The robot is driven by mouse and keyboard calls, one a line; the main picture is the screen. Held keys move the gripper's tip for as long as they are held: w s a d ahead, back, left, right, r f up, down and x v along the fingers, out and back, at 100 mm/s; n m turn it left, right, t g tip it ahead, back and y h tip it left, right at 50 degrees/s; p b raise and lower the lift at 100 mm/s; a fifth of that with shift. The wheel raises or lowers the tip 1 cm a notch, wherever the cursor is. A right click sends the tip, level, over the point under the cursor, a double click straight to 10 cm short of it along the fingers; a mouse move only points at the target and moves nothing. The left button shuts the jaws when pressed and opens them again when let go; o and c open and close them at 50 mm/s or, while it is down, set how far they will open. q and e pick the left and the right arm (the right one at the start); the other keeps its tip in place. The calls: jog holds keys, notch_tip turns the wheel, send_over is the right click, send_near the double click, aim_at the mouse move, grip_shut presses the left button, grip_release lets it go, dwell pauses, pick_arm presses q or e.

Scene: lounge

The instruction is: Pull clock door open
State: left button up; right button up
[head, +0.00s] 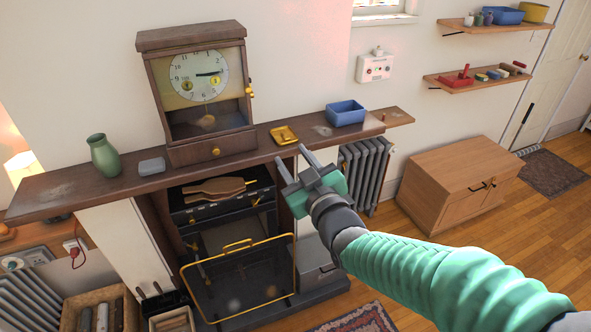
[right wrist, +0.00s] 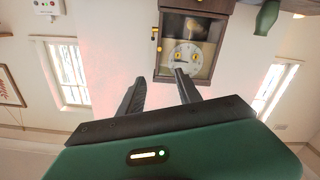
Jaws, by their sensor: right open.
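The clock (head: 155,95) is a dark wooden case standing upright on the mantel shelf. Its glazed door (head: 225,112) covers the white dial and the pendulum, and looks closed. A small gold knob (head: 250,92) sits at the door's right edge. The clock also shows upside down in the right wrist view (right wrist: 206,14). My right gripper (head: 290,154) is open and empty, in front of the shelf, below and right of the clock and apart from it. Its two fingers (right wrist: 160,76) point toward the clock in the right wrist view. My left gripper is not in view.
The mantel shelf (head: 80,185) holds a green vase (head: 104,154), a grey block (head: 151,166), a yellow dish (head: 284,135) and a blue bin (head: 345,112). A gold-framed fire screen (head: 240,285) stands below. Open air lies between my right gripper and the clock.

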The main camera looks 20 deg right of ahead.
jog(key=shift+s, duration=0.4)
jog(key=shift+w+f, duration=0.1)
